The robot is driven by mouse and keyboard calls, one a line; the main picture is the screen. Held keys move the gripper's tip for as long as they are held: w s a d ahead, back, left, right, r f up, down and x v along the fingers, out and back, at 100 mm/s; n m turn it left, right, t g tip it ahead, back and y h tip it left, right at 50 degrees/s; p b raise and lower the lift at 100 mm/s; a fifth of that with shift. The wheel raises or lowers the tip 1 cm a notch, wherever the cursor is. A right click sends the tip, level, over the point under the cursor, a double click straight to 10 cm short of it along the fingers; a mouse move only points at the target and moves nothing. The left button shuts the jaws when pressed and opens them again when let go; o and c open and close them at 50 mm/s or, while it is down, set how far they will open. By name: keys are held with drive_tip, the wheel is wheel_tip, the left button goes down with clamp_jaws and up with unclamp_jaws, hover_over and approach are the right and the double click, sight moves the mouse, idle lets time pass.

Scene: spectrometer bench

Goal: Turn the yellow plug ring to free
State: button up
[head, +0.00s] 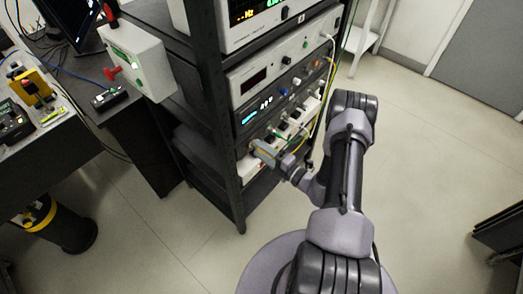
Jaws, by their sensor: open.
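My gripper (268,152) is at the lower front panel of the instrument rack, at the left end of a white panel (253,168) with sockets and cables. Its jaws are open. A small yellowish part (252,147) shows right at the fingertips; it may be the yellow plug ring, but it is too small and too covered by the gripper to be sure. I cannot tell whether the fingers touch it or stand around it, nor which way the ring is turned.
The dark rack post (218,110) stands just left of my gripper. A white box with a red handle (137,60) is at the left. Open floor (430,150) lies to the right.

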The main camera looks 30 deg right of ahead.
drive_tip(key=p+v, duration=0.3)
drive_tip(key=v, duration=1.4)
drive_tip(key=shift+s+p, duration=0.25)
drive_tip(key=shift+p, duration=0.15)
drive_tip(key=shift+d, duration=0.1)
drive_tip(key=w+a+r+n+g+y, duration=0.25)
drive_tip(key=a+r+n+g, duration=0.45)
drive_tip(key=r+n, duration=0.4)
drive_tip(key=w+a+r+n+g+y, duration=0.1)
drive_tip(key=a+r+n+g+y, duration=0.2)
drive_tip(key=a+r+n+g, duration=0.6)
drive_tip(key=s+a+r+n+t+h, duration=0.2)
drive_tip(key=s+a+r+n+h, duration=0.2)
drive_tip(key=r+n, duration=0.4)
drive_tip(key=s+a+r+n+t+h, duration=0.2)
drive_tip(key=r+n, duration=0.7)
drive_tip(key=n, duration=0.9)
drive_tip(key=s+a+h, duration=0.2)
drive_tip(key=s+h, duration=0.1)
drive_tip(key=shift+s+r+t+h, duration=0.2)
drive_tip(key=shift+s+t+h, duration=0.1)
drive_tip(key=shift+t+h, duration=0.1)
